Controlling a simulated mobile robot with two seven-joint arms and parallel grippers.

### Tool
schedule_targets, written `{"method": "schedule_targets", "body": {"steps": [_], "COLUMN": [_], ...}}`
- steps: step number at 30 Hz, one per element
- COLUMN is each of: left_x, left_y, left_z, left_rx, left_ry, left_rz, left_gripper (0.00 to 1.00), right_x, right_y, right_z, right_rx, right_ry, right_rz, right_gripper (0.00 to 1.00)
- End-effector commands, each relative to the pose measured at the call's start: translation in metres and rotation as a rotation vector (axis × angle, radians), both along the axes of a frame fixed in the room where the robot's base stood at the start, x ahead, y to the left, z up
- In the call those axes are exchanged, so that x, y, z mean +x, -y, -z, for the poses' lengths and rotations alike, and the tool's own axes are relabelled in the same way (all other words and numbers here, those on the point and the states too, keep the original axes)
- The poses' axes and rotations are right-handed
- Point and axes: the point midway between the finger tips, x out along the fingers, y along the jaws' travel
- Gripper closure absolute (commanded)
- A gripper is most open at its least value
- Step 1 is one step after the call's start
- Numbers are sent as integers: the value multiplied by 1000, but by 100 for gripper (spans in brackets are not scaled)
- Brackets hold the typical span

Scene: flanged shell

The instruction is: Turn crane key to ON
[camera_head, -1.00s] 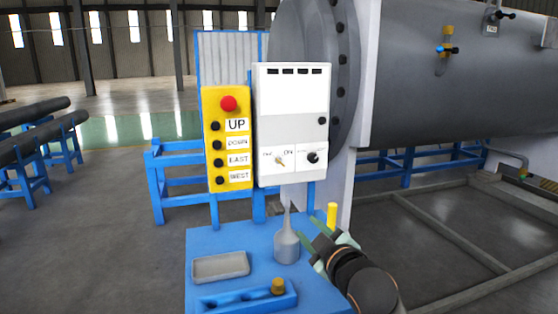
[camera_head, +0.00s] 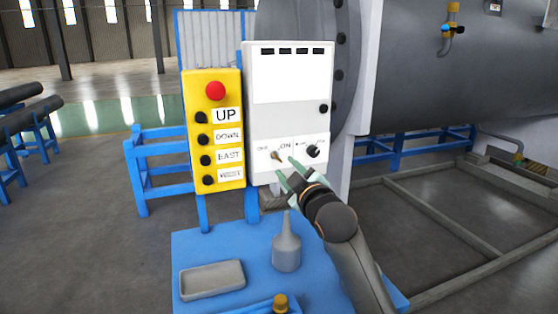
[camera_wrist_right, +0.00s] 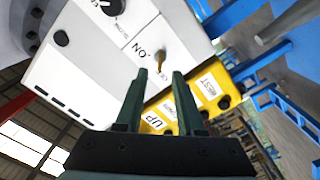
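The crane key (camera_head: 277,155) is a small brass-coloured key in the lower part of a white control box (camera_head: 288,85), between the OFF and ON labels. It also shows in the right wrist view (camera_wrist_right: 159,54), just beyond the fingertips. Which label it points to I cannot tell for sure. My right gripper (camera_head: 286,170) is in front of the box's lower edge, just below and right of the key. In the right wrist view its two green fingers (camera_wrist_right: 160,76) are apart with nothing between them. My left gripper is not in view.
A yellow button panel (camera_head: 215,130) with a red button stands left of the box. A black knob (camera_head: 313,151) is right of the key. Below is a blue table (camera_head: 205,250) with a grey tray (camera_head: 208,279) and a grey funnel-topped bottle (camera_head: 286,247).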

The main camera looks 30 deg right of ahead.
Motion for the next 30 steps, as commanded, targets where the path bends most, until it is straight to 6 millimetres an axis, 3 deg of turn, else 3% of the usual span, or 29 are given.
{"method": "schedule_targets", "body": {"steps": [3, 10, 24, 30], "left_x": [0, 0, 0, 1], "left_y": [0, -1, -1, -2], "left_z": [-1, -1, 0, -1], "left_rx": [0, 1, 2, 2], "left_ry": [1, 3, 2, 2], "left_rz": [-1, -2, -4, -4], "left_gripper": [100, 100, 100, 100], "right_x": [20, 47, 58, 58], "right_y": [4, 11, 13, 14], "right_z": [-1, 0, 0, 0], "right_rx": [2, 1, 0, 0], "right_ry": [0, -1, -1, -1], "right_rz": [-1, 0, -1, -1], "right_gripper": [62, 62, 62, 83]}}
